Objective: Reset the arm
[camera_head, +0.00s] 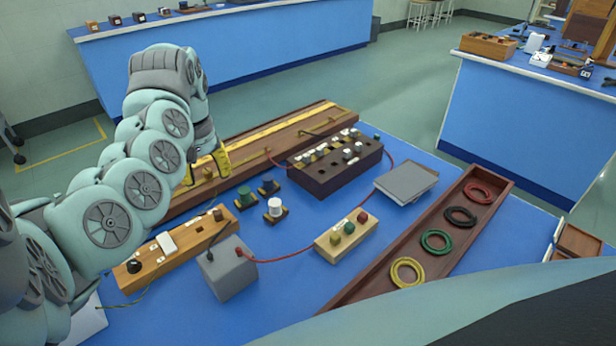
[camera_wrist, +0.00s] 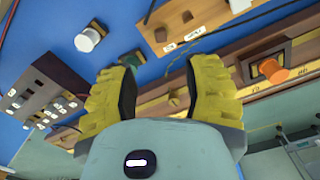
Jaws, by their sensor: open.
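My arm (camera_head: 140,185) reaches in from the left of the head view, over the left side of the blue bench. My gripper (camera_wrist: 160,90) has yellow pads, and in the wrist view they stand apart with nothing between them.
A dark box with several knobs (camera_head: 318,178), a grey cube (camera_head: 228,272), a wooden block with buttons (camera_head: 345,238) and a grey plate (camera_head: 407,181) stand on the bench. A long tray (camera_head: 372,283) holds coloured cable rings. Open blue surface lies around the white knob (camera_head: 275,207).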

